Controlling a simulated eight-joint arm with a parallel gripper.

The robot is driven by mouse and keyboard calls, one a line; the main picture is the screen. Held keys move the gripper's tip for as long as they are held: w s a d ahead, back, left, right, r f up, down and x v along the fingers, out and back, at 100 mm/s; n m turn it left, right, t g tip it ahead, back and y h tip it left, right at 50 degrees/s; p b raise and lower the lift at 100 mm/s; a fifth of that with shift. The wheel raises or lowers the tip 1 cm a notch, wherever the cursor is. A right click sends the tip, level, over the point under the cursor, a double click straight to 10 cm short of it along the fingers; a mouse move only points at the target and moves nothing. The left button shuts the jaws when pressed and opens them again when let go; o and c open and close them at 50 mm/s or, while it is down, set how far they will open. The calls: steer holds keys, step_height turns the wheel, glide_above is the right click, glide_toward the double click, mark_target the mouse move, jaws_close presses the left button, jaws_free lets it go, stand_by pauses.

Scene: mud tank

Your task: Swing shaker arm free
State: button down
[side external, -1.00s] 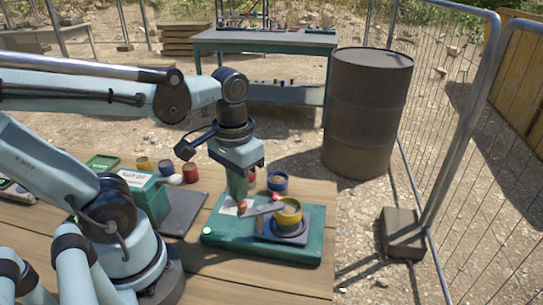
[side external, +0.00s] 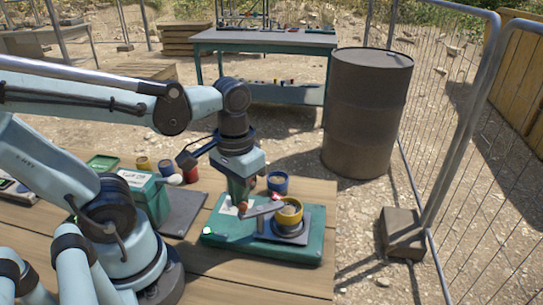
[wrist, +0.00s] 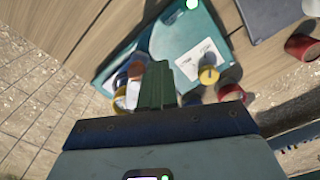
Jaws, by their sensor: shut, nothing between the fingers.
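The shaker is a green base (side external: 222,243) on the wooden table, with a grey plate at its right end. A yellow-rimmed cup (side external: 290,214) stands on that plate. The grey shaker arm (side external: 264,209) lies across from the left side of the cup, with a small orange part near its left end. My gripper (side external: 242,203) points down at that left end, shut and empty; I cannot tell whether it touches. In the wrist view, the gripper's green fingers (wrist: 157,86) are together above the base (wrist: 184,34) and hide most of the arm. A yellow-rimmed cup (wrist: 122,80) shows left of them.
A blue cup (side external: 277,184) stands just behind the shaker. A green box (side external: 148,197), a dark slab (side external: 184,212) and several small pots are to the left. A rusty drum (side external: 367,115) and wire fence are beyond the table. The table front is clear.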

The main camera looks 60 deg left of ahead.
steer(key=shift+s+d, duration=0.1)
steer(key=shift+d, duration=0.5)
steer(key=shift+s+d, duration=0.2)
steer(key=shift+d, duration=0.45)
steer(key=shift+s+a, duration=0.1)
step_height(320, 180, up, 7)
steer(key=shift+s+a, duration=0.3)
steer(key=shift+s, duration=0.1)
stand_by(1.0)
steer(key=w+a+f+m+t, duration=0.2)
steer(key=w+f+m+t, duration=0.1)
steer(key=w+t, duration=0.4)
steer(key=shift+w+f, duration=0.4)
steer(key=shift+w, duration=0.65)
